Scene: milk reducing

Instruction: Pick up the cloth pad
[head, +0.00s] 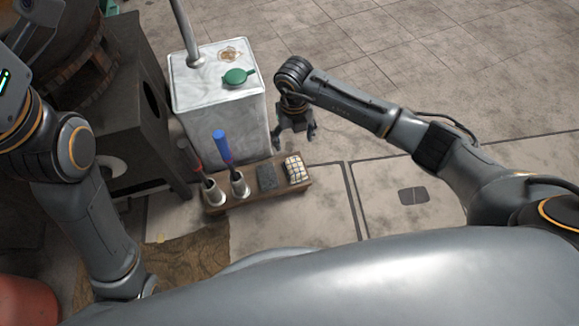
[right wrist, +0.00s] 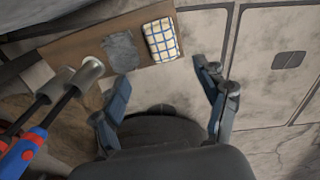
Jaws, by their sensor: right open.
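A cream pad with a blue and yellow check (head: 296,169), which looks like cloth, lies at the right end of a low wooden shelf board (head: 250,195). A flat dark grey pad (head: 267,178) lies just left of it. My right gripper (head: 295,142) is open and empty, pointing down above the board's right end. In the right wrist view, the checked pad (right wrist: 161,40) shows beyond the open fingertips (right wrist: 163,78), apart from them. The grey pad (right wrist: 121,51) is beside it there. My left arm is at the left, but its gripper is not in view.
Tiled floor (head: 430,60) is open at the right.

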